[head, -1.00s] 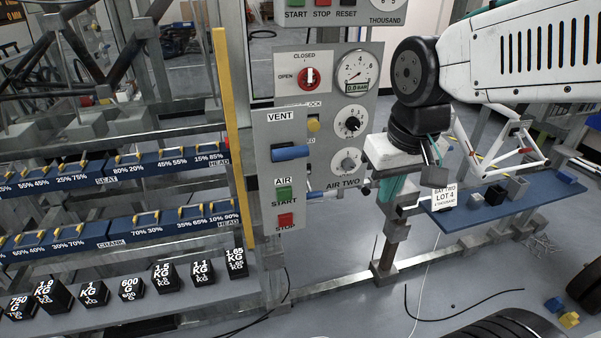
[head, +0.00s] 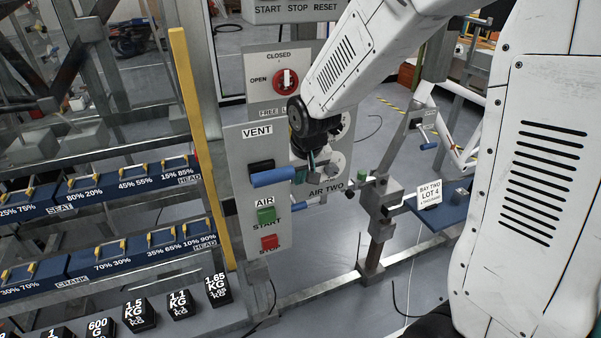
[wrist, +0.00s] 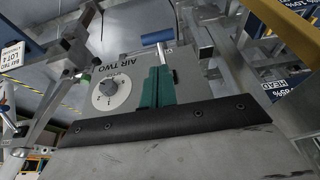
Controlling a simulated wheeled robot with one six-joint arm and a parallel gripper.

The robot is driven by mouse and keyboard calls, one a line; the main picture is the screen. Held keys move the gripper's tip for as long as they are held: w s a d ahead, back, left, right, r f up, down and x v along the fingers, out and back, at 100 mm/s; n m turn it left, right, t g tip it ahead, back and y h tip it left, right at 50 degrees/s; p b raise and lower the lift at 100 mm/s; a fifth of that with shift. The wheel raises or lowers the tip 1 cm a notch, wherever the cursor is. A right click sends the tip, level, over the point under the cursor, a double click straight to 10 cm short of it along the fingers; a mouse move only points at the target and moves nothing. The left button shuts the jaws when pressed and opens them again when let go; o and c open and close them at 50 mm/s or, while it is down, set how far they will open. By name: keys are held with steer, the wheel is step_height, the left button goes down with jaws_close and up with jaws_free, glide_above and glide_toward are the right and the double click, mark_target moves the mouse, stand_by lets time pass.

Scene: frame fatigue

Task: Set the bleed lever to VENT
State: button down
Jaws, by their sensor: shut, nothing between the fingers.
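The bleed lever's blue handle (head: 273,177) sticks out of a black block on the grey panel, just below the VENT label (head: 257,131). The handle points toward the camera and right. My gripper (head: 301,174) is beside the handle's right end in the head view, its fingers small and partly hidden by my wrist. In the wrist view the teal fingers (wrist: 157,84) are together and empty.
A green START button (head: 266,215) and a red STOP button (head: 269,242) sit below the lever. A red valve knob (head: 285,79) is above. A yellow post (head: 201,140) stands left of the panel. A dial (wrist: 109,93) lies close to my fingers.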

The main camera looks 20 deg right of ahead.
mark_target(296, 207)
steer(key=x, duration=0.9)
steer(key=shift+s+f, duration=0.1)
steer(key=shift+s, duration=0.3)
steer(key=shift+w+f, duration=0.1)
steer(key=shift+f, duration=0.25)
step_height(296, 207, down, 2)
steer(key=shift+d+f, duration=0.1)
steer(key=shift+f, duration=0.05)
steer(key=shift+r, duration=1.2)
steer(key=s+f+v, duration=0.1)
steer(key=s+v, duration=0.1)
steer(key=v, duration=1.1)
steer(key=shift+s, duration=0.25)
